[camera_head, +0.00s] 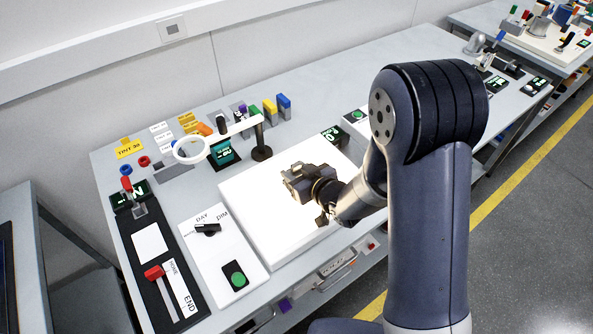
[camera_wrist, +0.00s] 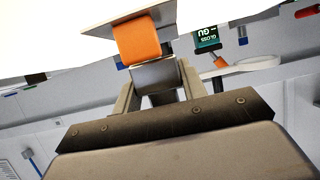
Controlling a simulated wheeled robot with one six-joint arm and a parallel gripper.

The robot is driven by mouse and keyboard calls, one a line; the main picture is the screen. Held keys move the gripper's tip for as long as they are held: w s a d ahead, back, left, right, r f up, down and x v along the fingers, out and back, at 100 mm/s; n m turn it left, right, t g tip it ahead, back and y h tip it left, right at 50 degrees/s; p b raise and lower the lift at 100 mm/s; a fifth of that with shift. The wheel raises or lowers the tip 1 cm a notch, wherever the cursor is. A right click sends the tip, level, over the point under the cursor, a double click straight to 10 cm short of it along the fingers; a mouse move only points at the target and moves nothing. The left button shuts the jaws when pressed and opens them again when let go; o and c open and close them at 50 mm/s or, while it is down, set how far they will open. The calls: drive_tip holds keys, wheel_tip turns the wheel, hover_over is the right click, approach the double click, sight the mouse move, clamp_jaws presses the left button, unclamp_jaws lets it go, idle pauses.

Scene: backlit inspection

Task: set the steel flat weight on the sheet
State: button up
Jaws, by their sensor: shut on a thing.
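My gripper (camera_head: 309,183) is over the bright white panel (camera_head: 258,222) on the bench. In the wrist view its fingers (camera_wrist: 159,85) are closed around a grey metallic piece (camera_wrist: 155,74), which I take to be the steel flat weight. An orange block (camera_wrist: 140,40) and a thin pale grey plate (camera_wrist: 105,26) show just beyond it. I cannot tell whether they are joined to it. In the head view the gripper hides the held thing. I cannot make out a separate sheet on the glaring panel, nor whether the held thing touches it.
A ring magnifier (camera_head: 192,150) on a dark stand (camera_head: 261,152) stands behind the panel. A control board (camera_head: 222,250) with a dial and green button lies left, beside a black slider unit (camera_head: 150,275). Several coloured blocks stand at the back. The panel's front left is clear.

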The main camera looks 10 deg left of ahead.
drive_tip(key=shift+f+b, duration=0.3)
drive_tip(key=shift+b, duration=0.15)
drive_tip(key=shift+s+f+b, duration=0.1)
drive_tip(key=shift+f+b, duration=0.2)
drive_tip(key=shift+b, duration=0.1)
drive_tip(key=o, duration=0.7)
drive_tip(key=shift+d, duration=0.1)
drive_tip(key=o, duration=0.5)
drive_tip(key=shift+s+f, duration=0.1)
drive_tip(key=shift+f, duration=0.15)
drive_tip(key=shift+r, duration=0.15)
drive_tip(key=shift+r+p, duration=0.6)
drive_tip(key=shift+p, duration=0.4)
drive_tip(key=b+v, duration=0.1)
drive_tip(key=v, duration=1)
drive_tip(key=shift+s+d+r+b, duration=0.1)
drive_tip(key=shift+d+r+b, duration=0.2)
drive_tip(key=shift+r+b, duration=0.1)
drive_tip(key=shift+f, duration=0.1)
